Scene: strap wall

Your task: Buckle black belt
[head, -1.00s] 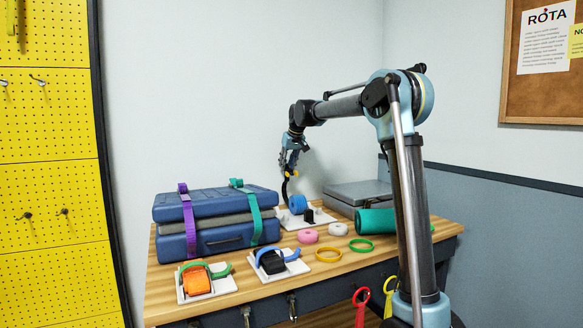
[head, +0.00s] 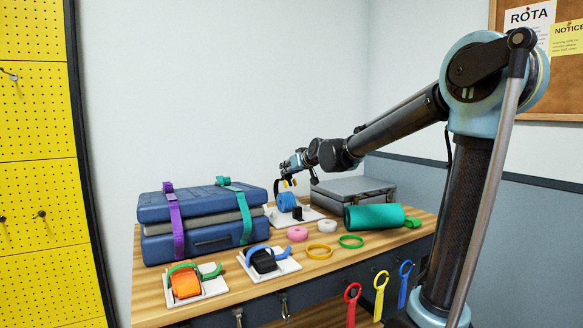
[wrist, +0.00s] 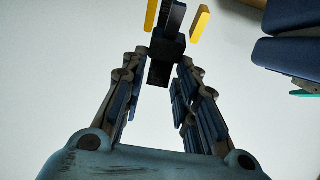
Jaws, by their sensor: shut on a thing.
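The black belt (wrist: 168,45) shows in the wrist view as a dark strap between my yellow fingertips. My gripper (wrist: 175,19) is shut on it. In the head view my gripper (head: 288,183) is just above the blue roll (head: 286,201), at the back of the bench. The roll sits on a white plate (head: 308,216) beside a small black buckle block (head: 297,213). The strap's run from the roll to my gripper is mostly hidden or too small to follow.
Blue cases with purple and green straps (head: 205,220) stand left of the plate. A grey case (head: 352,190) and green roll (head: 374,217) are to the right.

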